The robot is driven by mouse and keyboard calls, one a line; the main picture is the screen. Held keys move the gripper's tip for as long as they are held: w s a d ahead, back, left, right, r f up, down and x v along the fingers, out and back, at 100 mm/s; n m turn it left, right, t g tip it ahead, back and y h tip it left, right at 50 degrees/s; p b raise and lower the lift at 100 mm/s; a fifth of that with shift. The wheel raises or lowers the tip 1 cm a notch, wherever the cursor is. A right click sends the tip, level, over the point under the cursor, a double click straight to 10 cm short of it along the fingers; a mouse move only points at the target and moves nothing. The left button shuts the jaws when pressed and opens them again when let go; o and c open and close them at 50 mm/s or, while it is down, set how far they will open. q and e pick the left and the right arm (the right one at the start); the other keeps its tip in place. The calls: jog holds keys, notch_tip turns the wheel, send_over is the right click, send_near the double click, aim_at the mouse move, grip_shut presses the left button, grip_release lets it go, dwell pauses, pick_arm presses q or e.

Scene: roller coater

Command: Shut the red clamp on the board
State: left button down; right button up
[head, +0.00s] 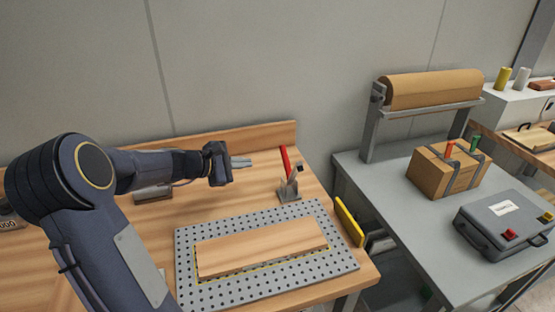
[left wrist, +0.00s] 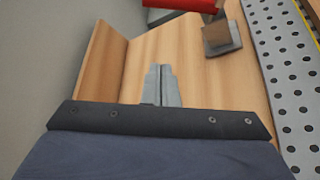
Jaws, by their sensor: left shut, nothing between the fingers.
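The clamp's red handle (head: 285,162) stands nearly upright above a grey metal base (head: 289,194) on the wooden bench, just beyond the far right corner of the perforated plate. The wooden board (head: 260,246) lies flat on that grey perforated plate (head: 335,262). My left gripper (head: 248,161) is shut and empty, a little left of the red handle and apart from it. In the left wrist view the shut fingers (left wrist: 162,85) point toward the bench, with the red handle (left wrist: 185,4) at the top edge, partly cut off. My right gripper is not in view.
The wooden bench (head: 155,228) has a raised back edge along the wall. A yellow piece (head: 349,221) hangs at its right side. A grey table (head: 385,180) to the right carries a paper roll (head: 432,89), a cardboard box (head: 437,172) and a grey case (head: 502,222).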

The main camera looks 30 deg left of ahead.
pick_arm(q)
jog(key=p+x, duration=0.1)
jog(key=x, duration=0.8)
jog(key=shift+w+d, duration=0.15)
jog(key=shift+d, duration=0.05)
jog(key=d+r+p, duration=0.1)
jog(key=d+r, duration=0.1)
jog(key=shift+s+d+r+p, duration=0.2)
jog(key=shift+s+r+p, duration=0.1)
jog(key=shift+p, duration=0.1)
